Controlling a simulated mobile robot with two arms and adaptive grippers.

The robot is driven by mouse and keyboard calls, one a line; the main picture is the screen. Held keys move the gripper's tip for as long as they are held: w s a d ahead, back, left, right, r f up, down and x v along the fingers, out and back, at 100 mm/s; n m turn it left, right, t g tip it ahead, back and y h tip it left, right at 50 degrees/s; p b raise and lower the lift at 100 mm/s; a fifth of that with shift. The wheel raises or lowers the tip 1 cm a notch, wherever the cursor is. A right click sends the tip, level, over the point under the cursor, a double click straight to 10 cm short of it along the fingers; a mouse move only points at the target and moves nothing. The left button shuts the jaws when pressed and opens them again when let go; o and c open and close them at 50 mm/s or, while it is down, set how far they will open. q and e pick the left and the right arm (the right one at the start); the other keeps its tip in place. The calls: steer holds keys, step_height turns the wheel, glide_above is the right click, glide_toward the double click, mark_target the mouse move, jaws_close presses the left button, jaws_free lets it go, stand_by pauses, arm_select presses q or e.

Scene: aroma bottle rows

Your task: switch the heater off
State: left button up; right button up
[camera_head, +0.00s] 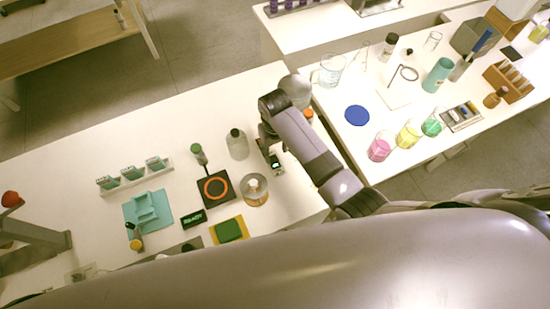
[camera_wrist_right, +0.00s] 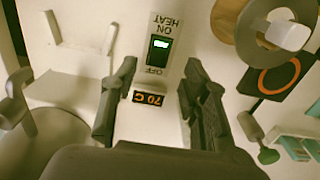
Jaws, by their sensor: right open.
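The heater's switch panel (camera_wrist_right: 178,32) is white, with the lettering HEAT, ON and OFF upside down in the right wrist view. Its black rocker switch (camera_wrist_right: 158,50) shows a lit green patch at the end towards ON. A small display (camera_wrist_right: 148,98) below it reads 70 C in orange. In the head view the panel (camera_head: 277,167) is partly hidden by my gripper. My right gripper (camera_wrist_right: 160,72) is open and empty, its fingers on either side of the panel; it also shows in the head view (camera_head: 267,148). I cannot tell any contact. My left gripper is not in view.
A black hotplate with an orange ring (camera_head: 215,188) and a glass vessel (camera_head: 254,190) stand left of the panel. A small READY sign (camera_head: 193,219) stands in front.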

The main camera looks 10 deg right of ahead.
glide_above(275, 164)
step_height(275, 164, down, 5)
steer(key=shift+s+r, duration=0.1)
step_height(275, 164, down, 2)
steer(key=shift+f, duration=0.4)
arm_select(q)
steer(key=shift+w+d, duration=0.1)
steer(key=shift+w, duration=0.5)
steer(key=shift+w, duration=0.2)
arm_select(e)
steer(key=shift+c, duration=0.4)
steer(key=c, duration=0.4)
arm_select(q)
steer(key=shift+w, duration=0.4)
arm_select(e)
jaws_close()
